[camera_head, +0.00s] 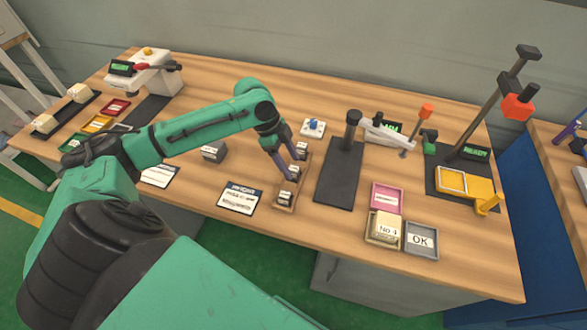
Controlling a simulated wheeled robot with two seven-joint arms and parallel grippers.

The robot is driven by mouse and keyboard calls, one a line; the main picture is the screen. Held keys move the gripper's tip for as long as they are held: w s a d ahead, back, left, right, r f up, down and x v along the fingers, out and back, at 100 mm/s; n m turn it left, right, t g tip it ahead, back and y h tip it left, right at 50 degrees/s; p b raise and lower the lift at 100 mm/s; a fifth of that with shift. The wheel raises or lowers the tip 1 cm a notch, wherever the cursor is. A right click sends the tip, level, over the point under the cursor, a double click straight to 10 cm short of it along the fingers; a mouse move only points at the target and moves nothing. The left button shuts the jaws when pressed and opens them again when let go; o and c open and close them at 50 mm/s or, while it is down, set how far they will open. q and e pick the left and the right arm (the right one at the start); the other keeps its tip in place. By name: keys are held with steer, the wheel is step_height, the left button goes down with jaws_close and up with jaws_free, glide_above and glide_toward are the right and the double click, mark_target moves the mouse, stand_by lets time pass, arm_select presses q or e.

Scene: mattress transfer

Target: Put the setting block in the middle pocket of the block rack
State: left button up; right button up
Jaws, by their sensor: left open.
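The block rack (277,207) is a narrow wooden tray near the middle of the bench, with labelled grey blocks along it. One block (286,198) is at its near end and another (301,148) at its far end. My left gripper (293,168) is open, its purple fingers pointing down over the middle of the rack. A small labelled block (294,173) shows partly between the fingertips, seemingly in the middle pocket; the fingers hide how it sits. Another dark grey labelled block (214,151) stands on the bench left of the rack. I cannot tell which is the setting block.
Right of the rack stands a dark gauge stand (338,175). Pink (387,187) and grey OK trays (421,252) and a tray with a No 4 block (384,228) lie at front right. A printed card (240,197) lies left of the rack.

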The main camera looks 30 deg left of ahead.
arm_select(q)
steer(key=v, duration=0.8)
steer(key=shift+a+r+b, duration=0.2)
steer(key=shift+r+b, duration=0.15)
steer(key=shift+r, duration=0.05)
steer(key=shift+s, duration=0.15)
